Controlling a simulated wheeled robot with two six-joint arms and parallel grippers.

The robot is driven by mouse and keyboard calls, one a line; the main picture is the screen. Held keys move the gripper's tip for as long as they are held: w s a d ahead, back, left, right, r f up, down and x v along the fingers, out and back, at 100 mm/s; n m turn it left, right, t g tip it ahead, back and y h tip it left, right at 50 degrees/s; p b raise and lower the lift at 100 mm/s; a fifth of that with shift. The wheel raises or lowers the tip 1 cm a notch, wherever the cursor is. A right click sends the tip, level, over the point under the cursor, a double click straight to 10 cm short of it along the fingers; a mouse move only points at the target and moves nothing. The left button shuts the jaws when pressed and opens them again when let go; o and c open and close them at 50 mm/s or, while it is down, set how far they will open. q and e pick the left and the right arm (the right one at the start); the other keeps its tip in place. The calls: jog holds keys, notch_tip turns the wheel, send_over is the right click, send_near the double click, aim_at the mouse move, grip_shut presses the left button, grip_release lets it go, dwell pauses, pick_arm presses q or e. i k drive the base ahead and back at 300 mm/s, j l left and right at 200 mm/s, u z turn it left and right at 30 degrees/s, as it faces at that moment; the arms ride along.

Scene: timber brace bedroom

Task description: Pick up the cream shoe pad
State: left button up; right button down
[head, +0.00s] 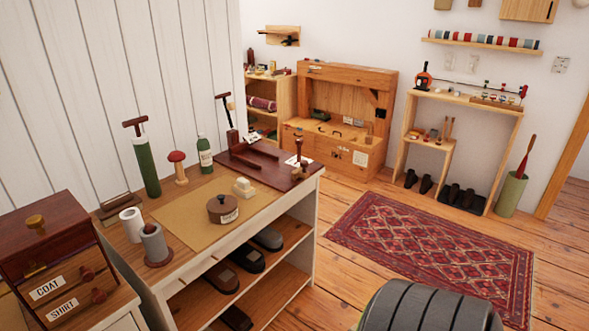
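A small cream block-like pad (244,187) sits on the tan mat (178,222) on top of the near wooden bench. It looks like the cream shoe pad. It stands just behind a round brown lidded tin (223,208) with a pale label. A dark red-brown board (262,177) with upright tools lies behind it to the right. Nothing covers the pad from this side. Neither of my grippers shows in the head view.
A green bottle (205,153), a red-topped wooden stand (178,167) and a tall green cylinder (146,165) stand behind the mat. Thread spools (154,244) stand at front left, beside a labelled drawer box (60,262). Dark shoes fill the shelves below. A red rug (433,250) lies right.

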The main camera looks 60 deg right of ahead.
aim_at(243, 189)
jog(key=z, duration=1.45)
